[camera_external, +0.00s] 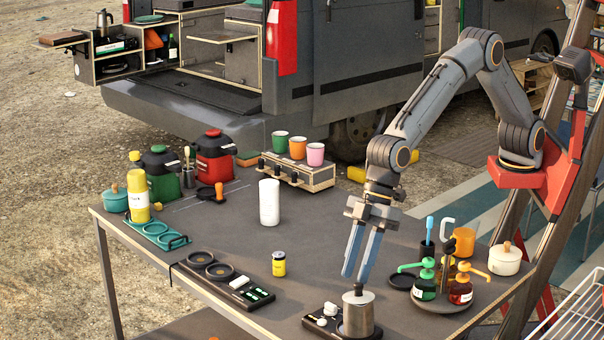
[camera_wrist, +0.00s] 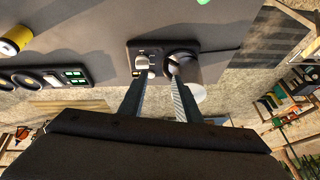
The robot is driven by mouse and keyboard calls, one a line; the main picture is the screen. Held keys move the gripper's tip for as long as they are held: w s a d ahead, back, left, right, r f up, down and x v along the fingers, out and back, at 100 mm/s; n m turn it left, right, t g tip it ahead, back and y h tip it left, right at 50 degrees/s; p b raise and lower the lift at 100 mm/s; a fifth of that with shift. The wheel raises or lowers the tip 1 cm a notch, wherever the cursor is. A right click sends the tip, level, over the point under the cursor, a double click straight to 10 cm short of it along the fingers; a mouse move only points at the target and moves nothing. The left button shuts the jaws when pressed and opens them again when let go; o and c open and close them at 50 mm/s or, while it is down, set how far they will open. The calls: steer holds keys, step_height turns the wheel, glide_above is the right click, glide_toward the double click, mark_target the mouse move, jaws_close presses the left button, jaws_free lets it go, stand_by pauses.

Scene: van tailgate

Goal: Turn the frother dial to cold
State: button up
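The frother has a black base (camera_external: 312,322) near the table's front edge, with a metal jug (camera_external: 357,315) with a dark knob on its lid standing on its right part. Two small pale parts (camera_external: 330,309) sit on the base left of the jug; I cannot tell which is the dial or read its setting. In the wrist view the base (camera_wrist: 132,46) and pale parts (camera_wrist: 141,66) show near the left fingertip. My gripper (camera_external: 354,277) points down above the frother. Its fingers (camera_wrist: 158,75) are apart with nothing held; contact with the frother cannot be made out.
Soap bottles on a round tray (camera_external: 440,306) stand close on the right. A white cylinder (camera_external: 269,203) stands mid-table. The table between the can and frother is clear.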

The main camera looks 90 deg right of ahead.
mark_target(331, 304)
steer(key=shift+n+h, duration=0.4)
steer(key=shift+n, duration=0.5)
steer(key=shift+w+a+f+p, duration=0.1)
steer(key=shift+w+f+p, duration=0.15)
steer(key=shift+w+f, duration=0.8)
steer(key=shift+w+a+f+p, duration=0.15)
steer(key=shift+w+f, duration=0.45)
steer(key=shift+f, duration=0.75)
steer(key=shift+w+f+p, duration=0.3)
steer(key=shift+w+f, duration=0.55)
steer(key=shift+f, duration=0.35)
jaws_close()
